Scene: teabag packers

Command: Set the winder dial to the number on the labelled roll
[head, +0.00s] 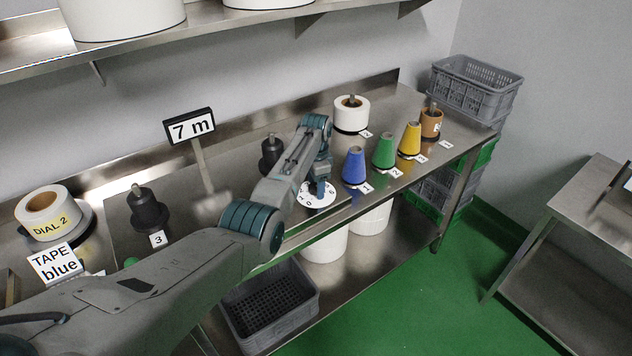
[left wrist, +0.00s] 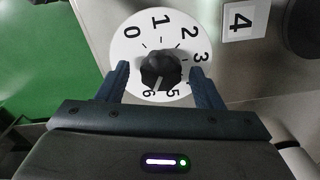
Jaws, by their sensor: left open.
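The winder dial (head: 320,200) is a white disc on the bench front, partly hidden by my arm. In the left wrist view the dial (left wrist: 127,55) shows numbers from 0 to 6, with part of the scale hidden by a finger. Its black knob (left wrist: 161,68) has a pale line pointing down, between 5 and 6. My left gripper (left wrist: 160,84) is open, its blue fingers on either side of the knob with gaps. It also shows at the dial in the head view (head: 314,188). The labelled roll (head: 46,213) reads "DIAL 2" at the left. My right gripper is out of view.
Blue (head: 355,166), green (head: 385,151), yellow (head: 410,139) and orange (head: 432,123) spools stand right of the dial. A plate marked 4 (left wrist: 240,19) is beside the dial.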

